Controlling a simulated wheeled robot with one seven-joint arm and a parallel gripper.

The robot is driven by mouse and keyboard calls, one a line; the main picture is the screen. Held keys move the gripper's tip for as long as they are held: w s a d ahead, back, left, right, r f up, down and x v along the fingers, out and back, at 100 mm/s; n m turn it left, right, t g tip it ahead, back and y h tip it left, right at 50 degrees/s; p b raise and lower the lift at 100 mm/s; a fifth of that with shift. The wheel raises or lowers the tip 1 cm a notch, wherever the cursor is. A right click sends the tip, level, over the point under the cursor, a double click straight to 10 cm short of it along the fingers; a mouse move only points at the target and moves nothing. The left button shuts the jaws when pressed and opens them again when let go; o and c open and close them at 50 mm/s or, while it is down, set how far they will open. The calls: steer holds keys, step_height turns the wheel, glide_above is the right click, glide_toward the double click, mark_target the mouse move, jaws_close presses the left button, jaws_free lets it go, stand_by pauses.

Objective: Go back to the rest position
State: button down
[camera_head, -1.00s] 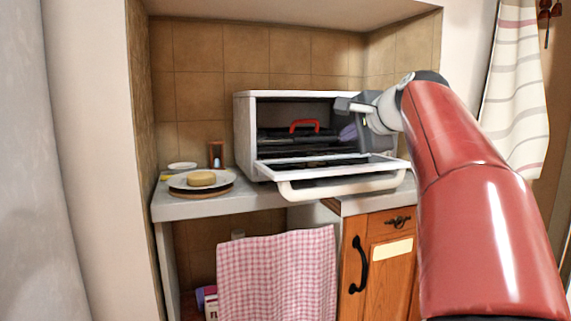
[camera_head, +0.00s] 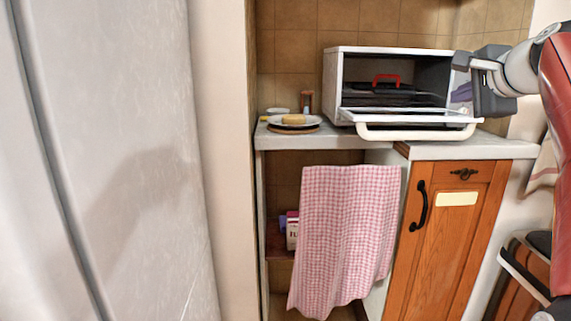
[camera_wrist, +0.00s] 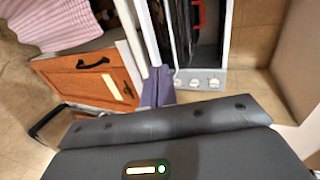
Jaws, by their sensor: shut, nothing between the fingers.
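My gripper (camera_head: 461,92) is at the right of the head view, in front of the right side of the toaster oven (camera_head: 332,75). Its purple fingers also show in the wrist view (camera_wrist: 157,87), shut and empty. I cannot tell from these frames whether the fingers touch the oven.
A plate (camera_head: 280,121) with a round tan item (camera_head: 294,119) sits on the counter (camera_head: 465,150) left of the oven. A checked towel (camera_head: 345,230) hangs below, beside a wooden cabinet (camera_head: 455,230). A pale wall-like surface (camera_head: 130,160) fills the left.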

steer(key=s+a+f+n+g, duration=0.2)
steer(key=s+a+f+n, duration=0.4)
steer(key=f, duration=0.3)
steer(key=s+a+f+n+g, duration=0.3)
steer(key=s+a+f, duration=0.45)
steer(key=f, duration=0.25)
steer(key=s+a+f+n+g, duration=0.1)
steer(key=s+a+f+n, duration=0.1)
steer(key=s+f+n, duration=0.2)
steer(key=s+a+f+n+g, duration=0.2)
steer(key=s+f+n, duration=0.2)
steer(key=s+f, duration=0.5)
step_height(320, 180, down, 5)
steer(key=shift+s+a+r+n, duration=0.2)
steer(key=shift+s+a+n, duration=0.05)
steer(key=shift+n, duration=0.05)
steer(key=c, duration=2.2)
jaws_free()
